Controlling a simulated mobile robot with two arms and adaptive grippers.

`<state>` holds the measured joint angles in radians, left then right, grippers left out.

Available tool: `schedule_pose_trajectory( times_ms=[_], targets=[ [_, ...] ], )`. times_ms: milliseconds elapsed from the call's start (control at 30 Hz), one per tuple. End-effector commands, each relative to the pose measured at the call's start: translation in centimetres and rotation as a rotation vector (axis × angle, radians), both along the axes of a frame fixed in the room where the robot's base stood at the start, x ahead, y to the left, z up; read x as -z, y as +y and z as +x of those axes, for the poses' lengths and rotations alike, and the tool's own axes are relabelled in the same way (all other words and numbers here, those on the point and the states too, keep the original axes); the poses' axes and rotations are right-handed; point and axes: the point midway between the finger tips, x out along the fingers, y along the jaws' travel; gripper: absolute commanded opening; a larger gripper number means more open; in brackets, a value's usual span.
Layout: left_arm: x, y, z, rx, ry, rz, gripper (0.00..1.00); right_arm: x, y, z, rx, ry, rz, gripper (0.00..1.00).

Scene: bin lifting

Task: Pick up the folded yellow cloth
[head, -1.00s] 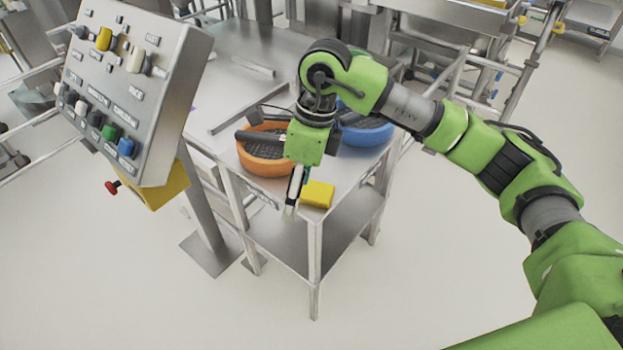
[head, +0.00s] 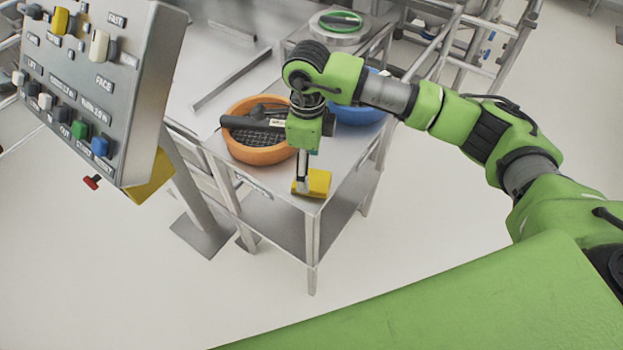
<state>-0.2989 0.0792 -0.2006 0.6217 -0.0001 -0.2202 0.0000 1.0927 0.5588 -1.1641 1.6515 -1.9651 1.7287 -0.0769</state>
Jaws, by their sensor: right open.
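The folded yellow cloth (head: 319,183) lies on the near corner of the metal table (head: 265,182). My right gripper (head: 303,187) points down at the cloth's left part, its finger overlapping the cloth in the head view. It is open. I cannot tell whether the finger touches the cloth; the far finger is hidden. My left gripper is not in view.
An orange bowl (head: 258,155) with dark tools stands just left of the gripper. A blue bowl (head: 362,112) is behind my right arm. A control panel (head: 95,75) with buttons stands at the left. The table's front corner edge is close to the cloth.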

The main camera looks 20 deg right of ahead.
Motion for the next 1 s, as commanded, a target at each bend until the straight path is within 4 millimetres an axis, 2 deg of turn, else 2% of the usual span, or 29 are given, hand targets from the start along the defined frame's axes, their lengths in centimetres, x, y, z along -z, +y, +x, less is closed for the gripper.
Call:
schedule_pose_trajectory(
  times_ms=[33, 133, 300, 567, 700, 733, 1000],
  targets=[
    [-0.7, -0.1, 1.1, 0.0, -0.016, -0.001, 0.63, 0.6, -0.1, 0.0, 0.003, 0.005, -0.002, 0.67],
    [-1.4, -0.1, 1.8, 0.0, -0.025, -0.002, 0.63, 2.1, -0.4, 0.2, 0.002, 0.006, -0.002, 0.67],
    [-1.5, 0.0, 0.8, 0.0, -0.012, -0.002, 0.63, 4.2, -0.4, 0.3, 0.001, 0.003, -0.001, 0.67],
    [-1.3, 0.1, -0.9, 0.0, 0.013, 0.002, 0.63, 4.6, -0.4, 0.3, 0.0, 0.001, 0.0, 0.67],
    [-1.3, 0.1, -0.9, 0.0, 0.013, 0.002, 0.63, 4.5, -0.4, 0.3, 0.0, 0.001, 0.0, 0.33],
    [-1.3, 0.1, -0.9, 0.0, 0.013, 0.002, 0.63, 4.5, -0.4, 0.3, 0.0, 0.001, 0.0, 0.3],
    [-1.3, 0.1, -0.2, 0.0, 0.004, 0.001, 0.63, 4.5, -0.4, 0.3, 0.001, 0.001, 0.0, 0.3]
  ],
)
